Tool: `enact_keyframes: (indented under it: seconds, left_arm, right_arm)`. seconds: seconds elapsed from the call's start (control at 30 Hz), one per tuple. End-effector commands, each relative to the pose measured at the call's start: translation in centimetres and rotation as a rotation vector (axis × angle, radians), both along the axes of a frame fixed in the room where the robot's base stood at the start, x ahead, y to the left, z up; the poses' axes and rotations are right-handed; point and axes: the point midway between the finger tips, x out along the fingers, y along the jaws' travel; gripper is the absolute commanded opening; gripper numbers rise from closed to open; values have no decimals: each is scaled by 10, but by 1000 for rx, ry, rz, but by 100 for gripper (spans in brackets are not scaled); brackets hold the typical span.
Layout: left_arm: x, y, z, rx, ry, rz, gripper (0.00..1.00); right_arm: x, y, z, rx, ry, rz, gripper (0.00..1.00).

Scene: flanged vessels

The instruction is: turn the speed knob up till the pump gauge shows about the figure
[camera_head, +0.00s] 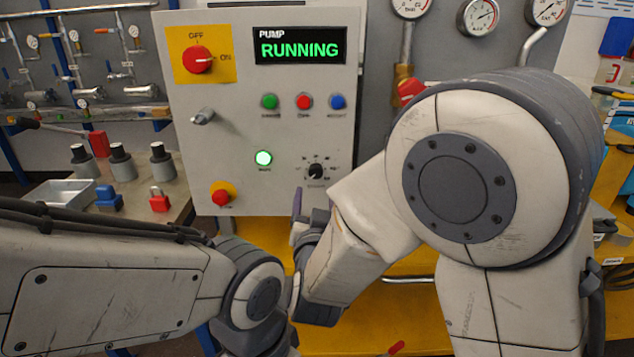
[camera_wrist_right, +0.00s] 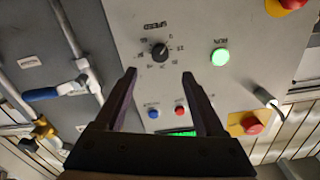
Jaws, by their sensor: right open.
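The black speed knob (camera_head: 316,171) is on the lower right of the grey pump panel (camera_head: 230,130), inside a ring of scale marks. It also shows in the right wrist view (camera_wrist_right: 160,52). My right gripper (camera_head: 307,208) is just below the knob in the head view, partly hidden by my arm. In the right wrist view its two dark fingers (camera_wrist_right: 159,73) are apart and empty, with the knob beyond and between their tips. The display (camera_head: 301,50) reads "PUMP RUNNING". Round gauges (camera_head: 479,16) are at the top right; their small lettering is unclear. My left gripper is not in view.
The panel has a red switch (camera_head: 197,60), a red stop button (camera_head: 221,196), a lit green lamp (camera_head: 263,158) and three coloured buttons (camera_head: 304,101). A lever (camera_head: 202,117) sticks out at the left. My arms cover much of the yellow bench (camera_head: 400,320).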

Motion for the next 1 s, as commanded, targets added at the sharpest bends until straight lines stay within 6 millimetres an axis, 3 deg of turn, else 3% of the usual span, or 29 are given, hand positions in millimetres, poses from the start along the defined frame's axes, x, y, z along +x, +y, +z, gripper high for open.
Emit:
enact_keyframes:
  seconds: [0.3, 0.5, 0.9, 0.93, 1.0]
  left_arm:
    - [0, 0, 3, 0, 0, 0, 62]
    - [0, 0, 4, 0, 0, 0, 62]
    - [0, 0, 4, 0, 0, 0, 62]
    - [0, 0, 4, 0, 0, 0, 62]
    - [0, 0, 4, 0, 0, 0, 62]
  right_arm:
    - [59, -1, 0, 0, 2, -1, 72]
    - [85, -1, 0, 1, 2, 1, 72]
    - [93, -1, 0, 0, 3, 3, 72]
    - [93, 0, 0, 0, 3, 3, 64]
    - [93, 0, 0, 0, 3, 3, 37]
